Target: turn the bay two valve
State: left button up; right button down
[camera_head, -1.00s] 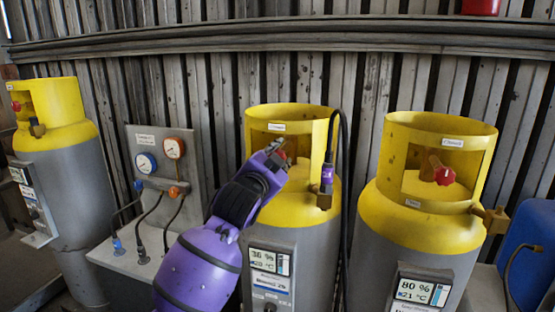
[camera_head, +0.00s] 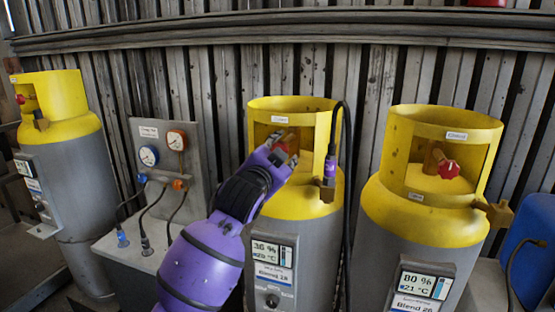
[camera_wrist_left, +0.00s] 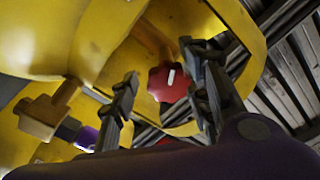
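The middle cylinder (camera_head: 305,205) has a yellow collar with an opening and a display reading 36 %. Its red valve knob (camera_wrist_left: 168,82) shows in the left wrist view inside the collar opening, with a white mark on it. In the head view my gripper mostly hides this knob. My left gripper (camera_head: 284,152) reaches into the opening from the left. In the left wrist view its fingers (camera_wrist_left: 162,72) are spread, one on each side of the knob. The right finger is close to the knob, and a gap shows at the left finger. My right gripper is not in view.
A hose with a purple fitting (camera_head: 330,170) hangs at the middle collar's right side. The right cylinder (camera_head: 420,215), reading 80 %, has its own red knob (camera_head: 448,169). A gauge panel (camera_head: 168,165) and another cylinder (camera_head: 65,185) stand left. A corrugated wall is behind.

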pick_arm(q)
jog(key=v, duration=1.1)
jog(key=shift+s, duration=0.35)
jog(key=shift+a, duration=0.1)
